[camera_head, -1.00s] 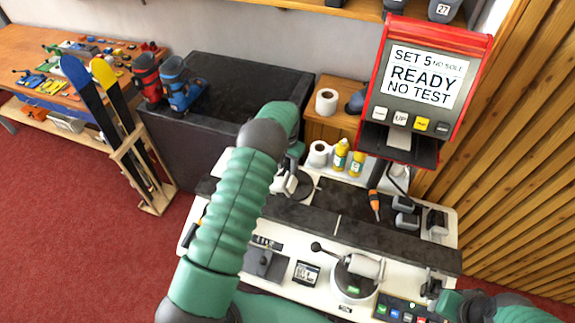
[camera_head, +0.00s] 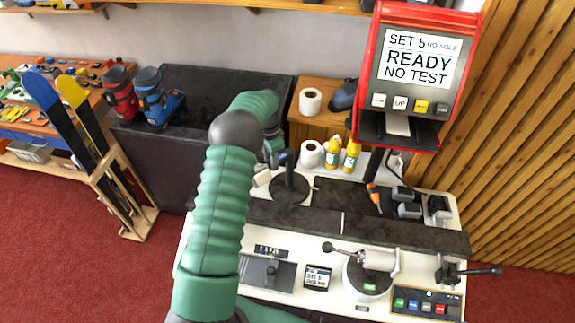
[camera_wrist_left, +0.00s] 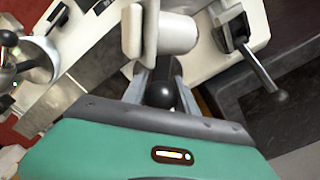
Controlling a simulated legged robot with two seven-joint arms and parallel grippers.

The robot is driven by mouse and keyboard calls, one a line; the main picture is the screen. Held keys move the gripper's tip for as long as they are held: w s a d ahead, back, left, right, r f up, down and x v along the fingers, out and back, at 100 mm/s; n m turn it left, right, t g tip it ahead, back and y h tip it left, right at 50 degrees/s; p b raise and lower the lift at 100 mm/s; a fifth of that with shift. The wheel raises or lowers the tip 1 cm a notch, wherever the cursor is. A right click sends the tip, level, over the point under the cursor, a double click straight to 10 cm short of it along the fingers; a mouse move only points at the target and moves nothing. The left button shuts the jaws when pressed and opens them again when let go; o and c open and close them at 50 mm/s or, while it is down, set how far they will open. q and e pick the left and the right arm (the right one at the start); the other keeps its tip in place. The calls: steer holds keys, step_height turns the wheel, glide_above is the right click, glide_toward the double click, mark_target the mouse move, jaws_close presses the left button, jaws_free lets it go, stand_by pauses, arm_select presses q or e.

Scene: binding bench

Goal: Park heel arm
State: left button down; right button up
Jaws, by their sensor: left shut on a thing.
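In the left wrist view my left gripper (camera_wrist_left: 160,88) is shut on the black ball knob (camera_wrist_left: 160,97) of a handle. A white cylinder (camera_wrist_left: 178,32) and a pale plate (camera_wrist_left: 133,30) lie just beyond the fingers. I take this white part to be the heel arm. In the head view my left gripper (camera_head: 274,158) is at the back left of the bench, beside a dark post on a round black base (camera_head: 290,190); its fingertips are small and partly hidden there. My right gripper is out of view.
A silver lever unit on a white round base (camera_head: 368,285) stands at the bench front. A black-handled clamp (camera_head: 450,272) is at its right. The red display stand (camera_head: 425,20) reads "READY NO TEST". Yellow bottles (camera_head: 350,155) and a paper roll (camera_head: 311,154) stand behind.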

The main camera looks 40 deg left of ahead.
arm_select(q)
steer(key=shift+w+a+f+m+b, duration=0.15)
steer(key=shift+a+m, duration=0.1)
steer(key=shift+m, duration=0.2)
steer(key=shift+w+a+m+b, duration=0.15)
steer(key=shift+a+m, duration=0.1)
steer(key=shift+m, duration=0.2)
steer(key=w+a+m, duration=0.4)
steer(key=m, duration=0.5)
steer(key=shift+a+r, duration=0.25)
steer(key=shift+a, duration=0.1)
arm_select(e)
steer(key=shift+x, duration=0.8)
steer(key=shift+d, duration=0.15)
arm_select(q)
steer(key=c, duration=1.3)
jaws_free()
steer(key=shift+o, duration=1.3)
steer(key=shift+w+a+f, duration=0.1)
steer(key=shift+f, duration=0.05)
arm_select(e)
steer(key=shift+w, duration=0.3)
